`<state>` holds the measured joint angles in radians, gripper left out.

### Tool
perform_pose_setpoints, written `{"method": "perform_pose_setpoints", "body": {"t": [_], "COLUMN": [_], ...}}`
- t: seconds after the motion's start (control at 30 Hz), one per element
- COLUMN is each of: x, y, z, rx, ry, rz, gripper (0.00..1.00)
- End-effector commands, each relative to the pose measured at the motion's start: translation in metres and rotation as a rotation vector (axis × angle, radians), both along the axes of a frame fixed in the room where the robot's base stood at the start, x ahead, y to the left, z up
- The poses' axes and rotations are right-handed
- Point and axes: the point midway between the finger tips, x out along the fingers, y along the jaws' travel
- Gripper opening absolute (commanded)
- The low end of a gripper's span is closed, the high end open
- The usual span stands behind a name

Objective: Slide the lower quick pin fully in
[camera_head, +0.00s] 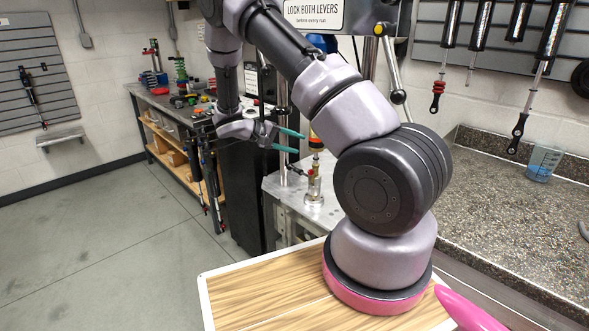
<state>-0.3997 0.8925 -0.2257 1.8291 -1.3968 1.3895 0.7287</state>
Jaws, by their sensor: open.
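My gripper (303,142) has two teal fingers that point right and stand apart, open with nothing seen between them. They are left of a post on the dyno, by an orange-yellow part (316,143). Below this is a metal lower mount (314,187) on the dyno's bed plate (280,190). A small red spot (310,172) on the mount may be the lower quick pin's head. It is too small to tell how far in the pin is. My gripper is above and left of it, apparently apart. My arm hides the area to the right.
A sign (314,14) reads "LOCK BOTH LEVERS". A speckled counter (500,215) with a blue measuring cup (543,162) is at right. Several shock absorbers hang above it. A workbench (170,105) with parts stands at the back left. The floor at left is clear.

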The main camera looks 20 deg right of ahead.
Motion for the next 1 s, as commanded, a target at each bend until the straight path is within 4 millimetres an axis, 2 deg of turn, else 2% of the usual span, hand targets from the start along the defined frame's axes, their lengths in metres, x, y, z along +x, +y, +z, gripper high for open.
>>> {"method": "perform_pose_setpoints", "body": {"t": [0.03,0.3,0.4,0.5,0.73,1.0], "x": [0.006,0.04,0.046,0.05,0.056,0.071], "y": [0.0,0.007,0.011,0.014,0.007,-0.039], "z": [-0.018,-0.107,-0.133,-0.15,-0.159,-0.159], "rx": [-0.051,-0.315,-0.378,-0.414,-0.437,-0.435], "ry": [0.013,0.016,0.01,0.002,-0.004,-0.002], "rz": [0.032,0.261,0.339,0.392,0.423,0.418], "gripper": [0.56,0.56,0.56,0.56,0.56,0.56]}}
